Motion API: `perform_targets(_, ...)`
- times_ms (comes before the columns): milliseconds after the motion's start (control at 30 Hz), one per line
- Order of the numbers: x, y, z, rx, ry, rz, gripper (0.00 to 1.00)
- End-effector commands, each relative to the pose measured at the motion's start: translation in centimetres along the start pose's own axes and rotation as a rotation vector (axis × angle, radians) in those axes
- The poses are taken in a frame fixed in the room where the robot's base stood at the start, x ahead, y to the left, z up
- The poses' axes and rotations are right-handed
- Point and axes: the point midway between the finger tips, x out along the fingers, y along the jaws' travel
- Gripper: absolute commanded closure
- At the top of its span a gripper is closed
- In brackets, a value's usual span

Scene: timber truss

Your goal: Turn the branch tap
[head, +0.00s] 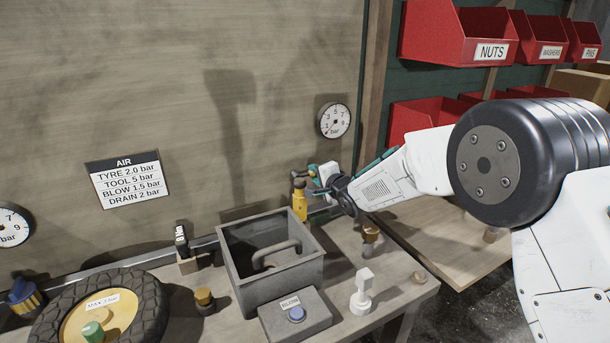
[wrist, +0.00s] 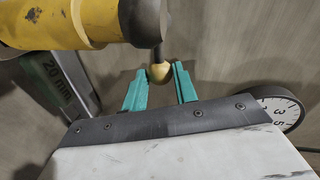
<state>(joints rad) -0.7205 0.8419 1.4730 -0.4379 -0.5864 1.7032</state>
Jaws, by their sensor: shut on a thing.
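The branch tap is a yellow body (head: 299,206) standing near the back wall, behind the grey box. In the wrist view, its yellow body (wrist: 60,22) fills the top left, with a dark stem ending in a small yellow ball knob (wrist: 158,72). My gripper (head: 314,178) reaches the tap from the right. In the wrist view, the teal fingers of my gripper (wrist: 160,82) stand on either side of the knob and are shut on it. In the head view, my gripper partly hides the tap's top.
A wall gauge (head: 334,120) is close above my gripper. A grey open box with a handle (head: 268,243), a grey button box (head: 295,314) and a white upright fitting (head: 362,292) stand on the bench. A tyre (head: 150,310) lies at left. Red bins (head: 455,35) hang at upper right.

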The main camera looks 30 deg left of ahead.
Motion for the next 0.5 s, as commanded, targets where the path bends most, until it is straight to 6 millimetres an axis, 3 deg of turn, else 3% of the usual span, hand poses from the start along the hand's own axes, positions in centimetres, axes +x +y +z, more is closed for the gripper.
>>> perform_targets(467,-0.26,-0.10,-0.81,0.015,0.006,-0.007,1.00)
perform_targets(500,-0.26,-0.09,-0.81,0.015,0.006,-0.006,0.66)
